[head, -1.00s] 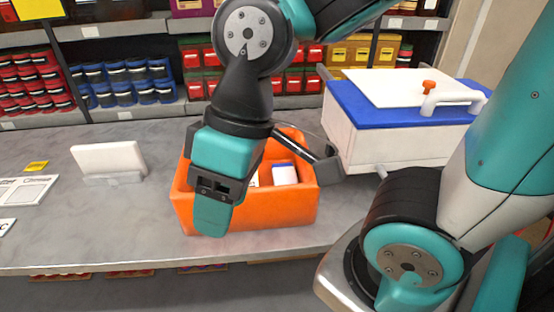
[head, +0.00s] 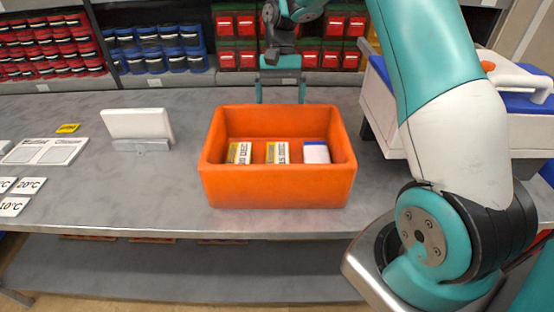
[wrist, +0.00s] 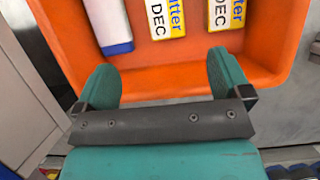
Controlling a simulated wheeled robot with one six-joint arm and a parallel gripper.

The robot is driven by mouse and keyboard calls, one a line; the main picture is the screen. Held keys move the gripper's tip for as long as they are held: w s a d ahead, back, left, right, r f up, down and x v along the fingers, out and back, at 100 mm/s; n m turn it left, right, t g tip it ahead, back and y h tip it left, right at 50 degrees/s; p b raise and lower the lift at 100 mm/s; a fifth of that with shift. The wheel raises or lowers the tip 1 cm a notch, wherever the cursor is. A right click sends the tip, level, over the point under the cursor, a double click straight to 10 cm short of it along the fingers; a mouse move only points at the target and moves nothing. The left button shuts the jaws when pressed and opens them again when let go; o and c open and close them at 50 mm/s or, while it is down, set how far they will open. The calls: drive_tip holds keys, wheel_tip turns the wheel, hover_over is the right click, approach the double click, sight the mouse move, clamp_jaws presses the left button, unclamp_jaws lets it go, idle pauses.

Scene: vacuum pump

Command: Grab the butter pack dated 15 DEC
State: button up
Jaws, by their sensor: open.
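Inside are two yellow-and-white butter packs, a left one (head: 239,153) and a middle one (head: 277,153), and a white-and-blue pack (head: 316,153) at the right. The wrist view shows the middle butter pack (wrist: 164,18) and the other one (wrist: 226,14), each reading "DEC"; their day numbers are out of frame. The white-and-blue pack (wrist: 104,25) lies beside them. My gripper (head: 280,97) is open and empty at the crate's far side, fingers (wrist: 162,76) near its wall.
A white box with a blue lid (head: 385,95) stands right of the crate. A white panel in a holder (head: 138,125), a yellow tag (head: 68,128) and temperature cards (head: 14,206) lie to the left.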

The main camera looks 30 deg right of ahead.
drive_tip(key=p, duration=0.2)
approach(277, 152)
drive_tip(key=x, duration=0.5)
drive_tip(key=shift+s+d+r, duration=0.1)
drive_tip(key=shift+s+d, duration=0.05)
drive_tip(key=shift+s, duration=0.15)
drive_tip(key=p+x, duration=0.1)
drive_tip(key=x, duration=0.1)
drive_tip(key=p+x, duration=0.1)
drive_tip(key=x, duration=0.1)
drive_tip(key=shift+a+f, duration=0.3)
drive_tip(key=shift+f, duration=0.5)
drive_tip(key=shift+f, duration=0.1)
drive_tip(key=c, duration=1.1)
